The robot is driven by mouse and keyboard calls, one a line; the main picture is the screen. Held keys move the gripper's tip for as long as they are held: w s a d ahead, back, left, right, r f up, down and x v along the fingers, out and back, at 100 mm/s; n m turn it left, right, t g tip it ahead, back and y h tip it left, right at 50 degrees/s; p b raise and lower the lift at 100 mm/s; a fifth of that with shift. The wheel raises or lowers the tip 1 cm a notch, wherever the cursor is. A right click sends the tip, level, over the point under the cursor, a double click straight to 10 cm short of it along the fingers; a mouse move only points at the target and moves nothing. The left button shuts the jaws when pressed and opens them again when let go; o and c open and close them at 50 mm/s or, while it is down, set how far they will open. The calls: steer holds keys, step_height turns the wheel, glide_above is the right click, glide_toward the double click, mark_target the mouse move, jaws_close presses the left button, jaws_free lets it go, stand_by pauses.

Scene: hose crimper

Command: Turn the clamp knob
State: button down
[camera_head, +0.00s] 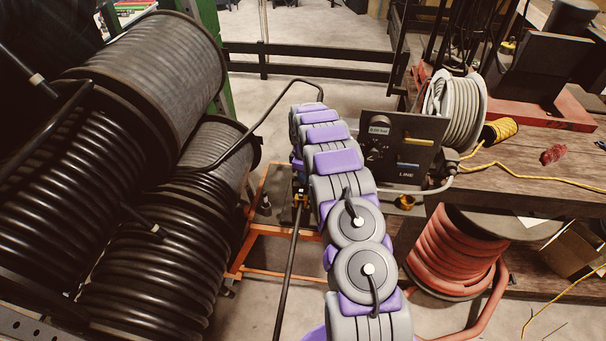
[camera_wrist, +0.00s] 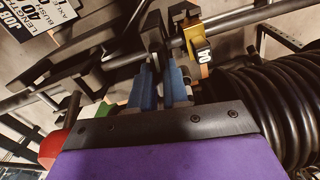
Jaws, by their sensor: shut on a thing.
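In the wrist view, my gripper (camera_wrist: 162,88) shows two blue fingers close together, closed on a dark part between their tips. I take this dark part (camera_wrist: 155,48) for the clamp knob, but its shape is mostly hidden by the fingers and shadow. Right beside it is a gold clamp block (camera_wrist: 196,38) with a dark label, set around a dark bar or hose. In the head view my arm hides most of the gripper. A small gold part (camera_head: 300,198) shows at the left edge of my arm, above an orange frame.
Large black hose reels (camera_head: 155,65) stand at the left. An orange frame (camera_head: 262,231) stands on the floor beside my arm. A dark panel marked LINE (camera_head: 405,150) and a wooden bench (camera_head: 530,185) are at the right, with a red hose coil (camera_head: 450,255) below.

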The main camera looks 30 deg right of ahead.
steer(key=m+p, duration=0.1)
steer(key=m, duration=0.2)
steer(key=shift+r+m+p, duration=0.15)
steer(key=shift+m+p, duration=0.15)
steer(key=m+p, duration=0.1)
steer(key=m, duration=0.2)
steer(key=shift+w+m, duration=0.1)
steer(key=shift+m, duration=0.2)
steer(key=m+p, duration=0.1)
steer(key=m, duration=0.2)
steer(key=shift+m+p, duration=0.3)
steer(key=shift+m, duration=0.1)
steer(key=m+p, duration=0.1)
steer(key=m, duration=0.3)
steer(key=shift+p, duration=0.35)
steer(key=m+p, duration=0.2)
steer(key=m, duration=0.4)
steer(key=shift+m, duration=0.4)
steer(key=m+p, duration=0.2)
steer(key=m, duration=0.4)
steer(key=shift+w, duration=0.1)
steer(key=c, duration=1.1)
jaws_free()
